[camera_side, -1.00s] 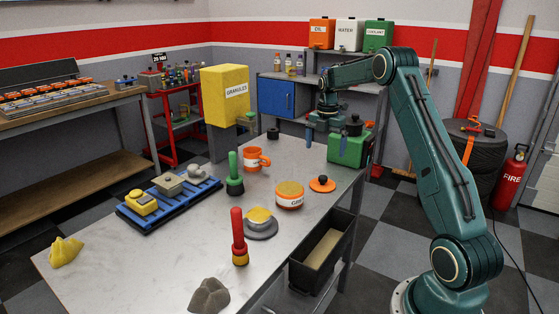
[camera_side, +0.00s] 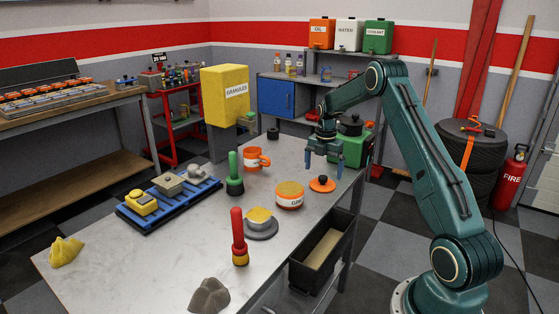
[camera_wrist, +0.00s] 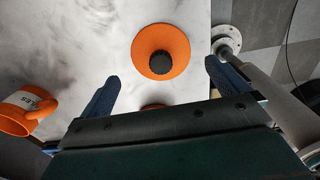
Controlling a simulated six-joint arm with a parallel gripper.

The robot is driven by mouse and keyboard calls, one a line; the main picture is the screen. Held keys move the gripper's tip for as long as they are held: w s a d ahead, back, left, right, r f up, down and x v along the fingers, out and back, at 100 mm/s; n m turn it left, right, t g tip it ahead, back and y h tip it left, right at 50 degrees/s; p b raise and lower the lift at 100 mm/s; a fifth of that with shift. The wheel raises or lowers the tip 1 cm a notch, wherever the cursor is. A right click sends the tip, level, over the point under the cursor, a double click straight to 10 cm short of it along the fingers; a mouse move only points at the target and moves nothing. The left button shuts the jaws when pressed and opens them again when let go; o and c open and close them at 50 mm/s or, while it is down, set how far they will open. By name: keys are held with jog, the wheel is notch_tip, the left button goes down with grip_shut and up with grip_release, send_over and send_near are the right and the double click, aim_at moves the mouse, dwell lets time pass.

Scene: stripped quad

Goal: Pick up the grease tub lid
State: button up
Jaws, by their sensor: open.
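The grease tub lid is an orange disc (camera_side: 322,185) with a dark knob on top, lying flat on the table right of the grease tub (camera_side: 289,195). In the wrist view the lid (camera_wrist: 161,52) shows whole, ahead of and between my two fingers. The tub is orange with a tan top, and its label is partly readable. My gripper (camera_side: 324,174) is open and empty, pointing down above the table near the lid; its blue fingers (camera_wrist: 166,90) stand wide apart in the wrist view. A sliver of orange shows at the palm's edge there, mostly hidden.
An orange mug (camera_side: 257,158) stands left of my gripper, and a green container (camera_side: 354,150) stands close behind it. A green-handled tool (camera_side: 234,172) and a grey dish (camera_side: 262,229) are farther left. A dark open bin (camera_side: 322,251) hangs at the table's right edge.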

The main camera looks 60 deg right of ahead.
aim_at(323, 177)
jog(key=shift+f, duration=2.35)
jog(key=shift+c, duration=0.4)
jog(key=c, duration=0.8)
